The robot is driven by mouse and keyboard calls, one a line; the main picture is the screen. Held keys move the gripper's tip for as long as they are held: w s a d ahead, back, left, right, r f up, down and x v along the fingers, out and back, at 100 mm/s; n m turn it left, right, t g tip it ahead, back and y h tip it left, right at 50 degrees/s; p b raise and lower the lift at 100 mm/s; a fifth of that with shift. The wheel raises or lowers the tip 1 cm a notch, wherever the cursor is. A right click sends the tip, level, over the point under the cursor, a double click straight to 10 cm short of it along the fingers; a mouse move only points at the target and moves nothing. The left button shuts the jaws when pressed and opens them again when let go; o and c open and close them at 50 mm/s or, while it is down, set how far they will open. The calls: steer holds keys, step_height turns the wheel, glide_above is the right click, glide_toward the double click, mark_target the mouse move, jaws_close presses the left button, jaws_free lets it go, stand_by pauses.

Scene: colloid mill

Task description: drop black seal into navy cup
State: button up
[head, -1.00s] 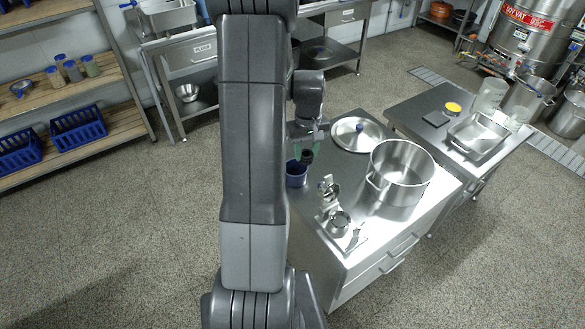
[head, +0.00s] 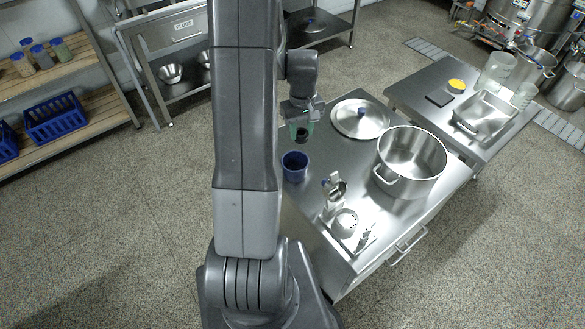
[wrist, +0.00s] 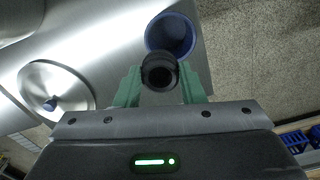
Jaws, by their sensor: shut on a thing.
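My gripper (head: 301,133) has green fingers and is shut on the black seal (head: 302,138), a short dark ring. In the wrist view the seal (wrist: 159,72) sits between the two fingertips (wrist: 160,88). The navy cup (head: 295,166) stands upright on the steel table, near its left edge. In the head view the seal is above and slightly right of the cup. In the wrist view the cup (wrist: 171,33) is just beyond the seal, which overlaps its near rim. The cup's inside looks empty where it shows.
The steel table (head: 335,168) also bears a lid (head: 359,119) with a blue knob, a large pot (head: 411,163) and a small metal mill (head: 335,196). A second table (head: 416,97) stands at the right. Bare floor lies left of the table.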

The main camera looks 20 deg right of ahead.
mark_target(301, 140)
step_height(301, 140, down, 5)
steer(key=b, duration=0.2)
steer(key=shift+b, duration=0.35)
steer(key=o, duration=1)
steer(key=shift+o, duration=0.2)
steer(key=shift+r, duration=0.15)
step_height(301, 140, up, 14)
steer(key=shift+f+b, duration=0.2)
steer(key=shift+b, duration=0.25)
